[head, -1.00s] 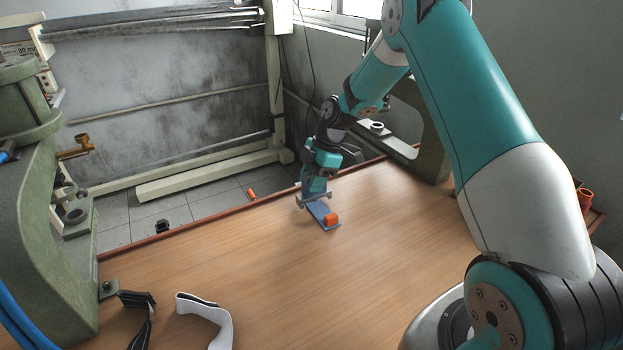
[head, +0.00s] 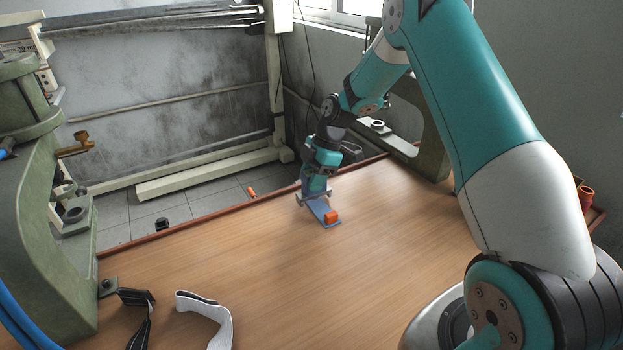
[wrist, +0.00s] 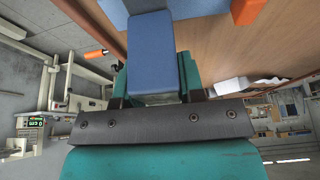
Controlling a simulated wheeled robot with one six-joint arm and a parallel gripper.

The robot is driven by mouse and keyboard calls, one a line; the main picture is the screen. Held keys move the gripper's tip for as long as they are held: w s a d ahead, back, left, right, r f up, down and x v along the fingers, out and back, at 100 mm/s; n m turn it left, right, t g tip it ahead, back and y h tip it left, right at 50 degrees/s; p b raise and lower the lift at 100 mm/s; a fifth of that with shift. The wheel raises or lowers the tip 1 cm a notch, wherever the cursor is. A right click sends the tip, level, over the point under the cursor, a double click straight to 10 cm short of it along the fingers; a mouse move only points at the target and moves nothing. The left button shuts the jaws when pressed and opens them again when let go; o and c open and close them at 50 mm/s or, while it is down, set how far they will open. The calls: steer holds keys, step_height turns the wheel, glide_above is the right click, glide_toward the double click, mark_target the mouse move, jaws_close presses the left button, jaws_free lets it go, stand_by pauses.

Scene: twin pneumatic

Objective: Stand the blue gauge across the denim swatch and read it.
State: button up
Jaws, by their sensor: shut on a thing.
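My gripper (head: 315,192) is near the far edge of the wooden table, pointing down at the near-flat blue denim swatch (head: 318,206). In the wrist view my gripper (wrist: 157,85) is shut on the blue gauge (wrist: 152,50), a smooth blue block between its teal fingers. The swatch shows beyond the gauge at the top of that view (wrist: 202,8). I cannot tell whether the gauge touches the swatch. An orange block (head: 331,216) sits on the swatch's near end. The gauge's lower end and any reading on it are hidden.
A green press (head: 40,220) stands at the left and another green frame (head: 432,135) at the back right. A black strap (head: 138,310) and a white strap (head: 205,312) lie at the front left. The table's middle is clear. A small orange piece (head: 251,191) lies beyond the edge.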

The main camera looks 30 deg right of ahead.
steer(key=shift+f+b, duration=0.4)
steer(key=shift+f, duration=0.05)
stand_by(0.5)
steer(key=o, duration=1.2)
steer(key=shift+c, duration=0.2)
steer(key=b+v, duration=0.1)
steer(key=v, duration=1.6)
steer(key=s+a+r+m, duration=0.25)
steer(key=s+a, duration=0.35)
steer(key=a, duration=0.3)
steer(key=s+a+r+m, duration=0.25)
steer(key=s+a, duration=0.25)
steer(key=a, duration=0.4)
steer(key=s+a+f+m, duration=0.1)
steer(key=s+a+m, duration=0.1)
steer(key=s, duration=0.8)
steer(key=s+a+f+m, duration=0.1)
steer(key=s+a+m, duration=0.2)
steer(key=s, duration=0.7)
steer(key=shift+s+a, duration=0.2)
steer(key=shift+a, duration=0.9)
